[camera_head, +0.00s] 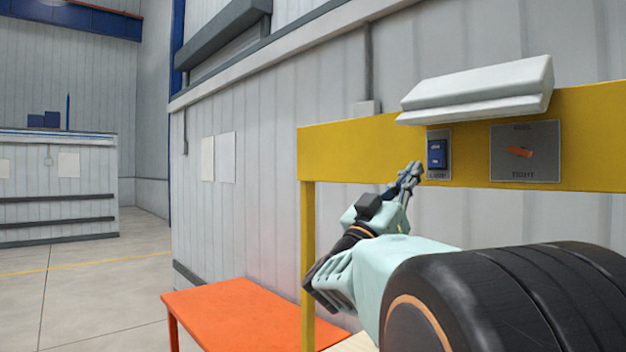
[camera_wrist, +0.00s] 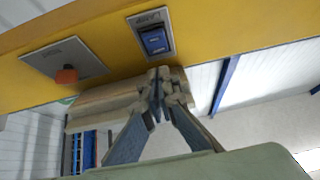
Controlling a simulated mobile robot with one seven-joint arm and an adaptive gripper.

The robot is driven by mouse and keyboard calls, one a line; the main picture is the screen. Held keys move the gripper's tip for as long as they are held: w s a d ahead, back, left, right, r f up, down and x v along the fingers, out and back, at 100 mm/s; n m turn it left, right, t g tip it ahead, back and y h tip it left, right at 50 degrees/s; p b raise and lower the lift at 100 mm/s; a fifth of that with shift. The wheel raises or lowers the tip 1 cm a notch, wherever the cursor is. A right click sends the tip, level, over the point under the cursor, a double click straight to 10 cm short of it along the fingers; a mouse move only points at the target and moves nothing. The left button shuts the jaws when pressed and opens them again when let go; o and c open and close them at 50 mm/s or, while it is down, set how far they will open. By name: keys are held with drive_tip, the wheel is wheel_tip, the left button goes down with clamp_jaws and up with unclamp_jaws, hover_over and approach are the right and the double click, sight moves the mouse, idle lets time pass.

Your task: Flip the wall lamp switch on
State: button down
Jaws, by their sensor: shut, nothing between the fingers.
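The lamp switch (camera_head: 437,153) is a blue rocker on a small grey plate, set in a yellow panel (camera_head: 350,150). It also shows in the wrist view (camera_wrist: 154,40), upper middle. The white wall lamp (camera_head: 480,90) is mounted above it and looks unlit. My gripper (camera_head: 414,168) is shut and empty. Its fingertips are just left of and slightly below the rocker in the head view. In the wrist view my gripper (camera_wrist: 159,75) appears just below the switch plate. I cannot tell whether the fingertips touch the switch, or which way the rocker is set.
A grey plate with an orange knob (camera_head: 519,152) is right of the switch; the knob also shows in the wrist view (camera_wrist: 67,75). An orange table (camera_head: 240,308) stands low at the left of the yellow frame. Open floor (camera_head: 100,285) lies at far left.

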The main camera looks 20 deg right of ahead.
sight(435, 162)
drive_tip(key=d, duration=0.1)
drive_tip(key=w+d+r+p, duration=0.1)
drive_tip(key=d, duration=0.1)
drive_tip(key=w+d, duration=0.1)
drive_tip(key=d, duration=0.1)
drive_tip(key=shift+r+p, duration=0.15)
drive_tip(key=shift+p, duration=0.2)
drive_tip(key=shift+w+d, duration=0.15)
drive_tip(key=shift+d, duration=0.2)
drive_tip(key=shift+f, duration=0.3)
drive_tip(key=b, duration=0.3)
drive_tip(key=shift+w+d+f+h, duration=0.15)
drive_tip(key=shift+d+f+h, duration=0.25)
drive_tip(key=shift+w+r+t, duration=0.1)
drive_tip(key=shift+r+t, duration=0.25)
drive_tip(key=shift+t, duration=0.05)
drive_tip(key=shift+a+f, duration=0.1)
